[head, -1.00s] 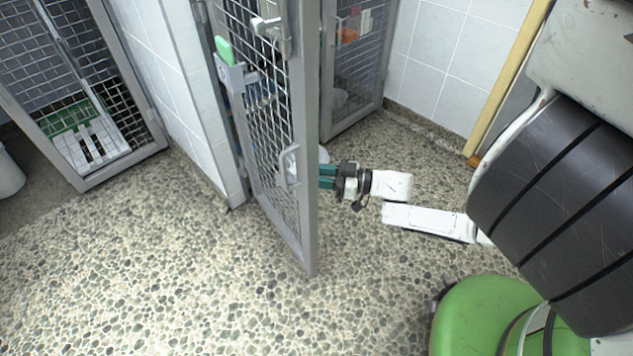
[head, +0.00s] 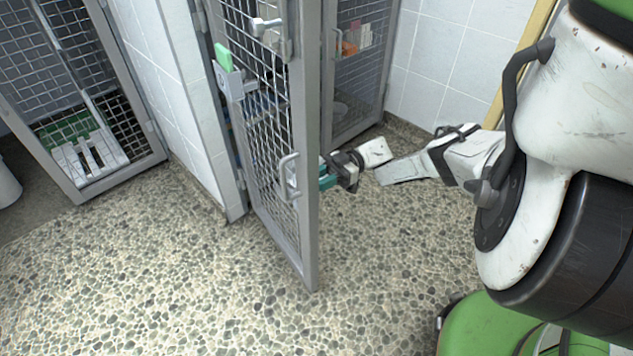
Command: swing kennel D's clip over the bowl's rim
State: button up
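An open kennel door (head: 309,150) of grey frame and wire mesh stands edge-on in the middle of the head view, with a pull handle (head: 287,175) on it. My gripper (head: 326,176) is just right of the door's edge; its teal fingers are partly hidden behind the frame. I cannot tell whether they are open or hold anything. I cannot read which kennel is D.
A latch (head: 266,26) sits high on the door. A holder with a green piece (head: 223,57) is at the door's left. Another kennel (head: 80,195) is at the left. The pebbled floor (head: 180,290) in front is clear. A tiled wall (head: 445,50) stands behind my arm.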

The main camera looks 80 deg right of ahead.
jog(key=shift+n+g+y, duration=0.4)
jog(key=shift+n+g, duration=0.1)
dwell(0.3)
jog(key=o, duration=1)
jog(key=shift+o, duration=0.2)
